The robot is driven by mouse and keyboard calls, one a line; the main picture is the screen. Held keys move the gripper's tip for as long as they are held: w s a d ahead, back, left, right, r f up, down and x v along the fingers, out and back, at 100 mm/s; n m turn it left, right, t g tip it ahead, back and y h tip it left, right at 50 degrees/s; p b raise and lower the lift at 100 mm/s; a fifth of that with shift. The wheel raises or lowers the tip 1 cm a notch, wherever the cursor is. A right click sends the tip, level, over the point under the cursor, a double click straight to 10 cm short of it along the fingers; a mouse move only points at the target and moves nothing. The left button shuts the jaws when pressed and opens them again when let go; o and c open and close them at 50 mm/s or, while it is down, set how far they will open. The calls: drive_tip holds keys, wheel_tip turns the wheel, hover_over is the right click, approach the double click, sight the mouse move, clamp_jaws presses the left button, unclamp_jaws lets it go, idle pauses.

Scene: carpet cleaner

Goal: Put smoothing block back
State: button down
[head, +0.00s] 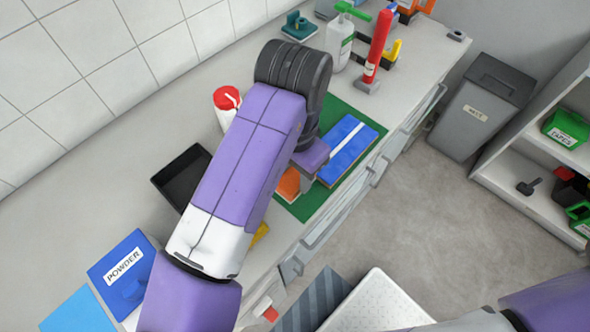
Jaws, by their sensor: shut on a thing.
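My gripper (309,160) is at the green mat (345,107), pointing down beside a blue panel with a white stripe (347,145). My own arm hides most of the gripper, and its fingertips are out of sight. An orange block (288,184) shows just under the gripper, partly covered by the arm. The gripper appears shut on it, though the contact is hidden. I cannot tell for sure that this is the smoothing block. A teal block with a raised handle (298,26) stands at the back of the counter.
On the counter are a black tray (180,176), a red-topped white container (226,100), a blue POWDER box (123,270), a white bottle (341,45) and an upright red tube (378,48). A grey bin (480,105) and shelves stand right, across open floor.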

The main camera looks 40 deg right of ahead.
drive_tip(key=shift+f+b, duration=1.45)
drive_tip(key=shift+f, duration=0.65)
drive_tip(key=shift+f, duration=0.2)
drive_tip(key=c, duration=0.7)
unclamp_jaws()
drive_tip(key=shift+c, duration=0.2)
drive_tip(key=shift+r, duration=0.1)
wheel_tip(320, 180, up, 8)
drive_tip(key=shift+f, duration=0.2)
